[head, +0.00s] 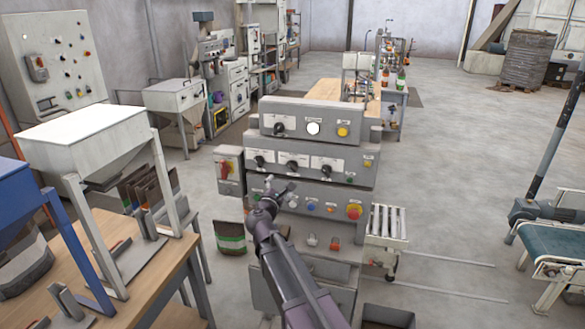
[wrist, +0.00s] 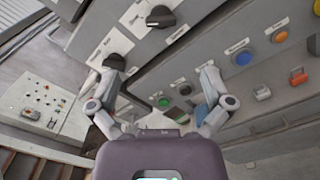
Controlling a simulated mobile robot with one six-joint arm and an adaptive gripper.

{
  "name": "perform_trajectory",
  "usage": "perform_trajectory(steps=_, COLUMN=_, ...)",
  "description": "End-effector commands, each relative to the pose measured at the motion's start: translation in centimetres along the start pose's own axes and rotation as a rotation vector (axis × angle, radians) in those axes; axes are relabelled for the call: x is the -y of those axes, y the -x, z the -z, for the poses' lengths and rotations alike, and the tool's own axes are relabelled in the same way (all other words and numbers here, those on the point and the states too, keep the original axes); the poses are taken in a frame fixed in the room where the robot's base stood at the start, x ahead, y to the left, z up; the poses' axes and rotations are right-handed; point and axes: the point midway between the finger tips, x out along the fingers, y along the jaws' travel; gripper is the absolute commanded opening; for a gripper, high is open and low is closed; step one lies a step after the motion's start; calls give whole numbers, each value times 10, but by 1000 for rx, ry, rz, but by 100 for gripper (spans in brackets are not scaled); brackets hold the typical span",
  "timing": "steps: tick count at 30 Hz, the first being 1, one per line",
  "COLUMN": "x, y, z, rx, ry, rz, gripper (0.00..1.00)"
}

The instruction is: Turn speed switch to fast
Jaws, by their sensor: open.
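The grey control panel (head: 322,148) carries several black rotary switches on white label plates. One is on the top tier (head: 279,128); three are on the middle tier, the left one (head: 259,161), the middle one (head: 292,166) and the right one (head: 327,171). The labels are too small to read, so I cannot tell which is the speed switch. The wrist view shows one black knob (wrist: 160,16) at the top and another (wrist: 115,62) beside my left fingertip. My gripper (wrist: 163,72) is open and empty, in front of the panel; it also shows in the head view (head: 278,193).
Below are a green button (wrist: 164,103), a blue button (wrist: 242,57) and a red-and-yellow emergency stop (head: 354,211). A box with a red-and-yellow switch (head: 226,171) is at the left. A wooden table (head: 150,262) stands at lower left, a roller conveyor (head: 386,225) at right.

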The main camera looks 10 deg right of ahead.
Motion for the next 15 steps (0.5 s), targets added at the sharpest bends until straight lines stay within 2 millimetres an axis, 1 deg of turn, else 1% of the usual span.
perform_trajectory(steps=8, x=0, y=-4, z=0, rx=0, ry=-2, rz=2, gripper=100)
perform_trajectory(steps=11, x=0, y=-9, z=0, rx=1, ry=-3, rz=3, gripper=100)
perform_trajectory(steps=15, x=0, y=-23, z=0, rx=2, ry=-3, rz=4, gripper=100)
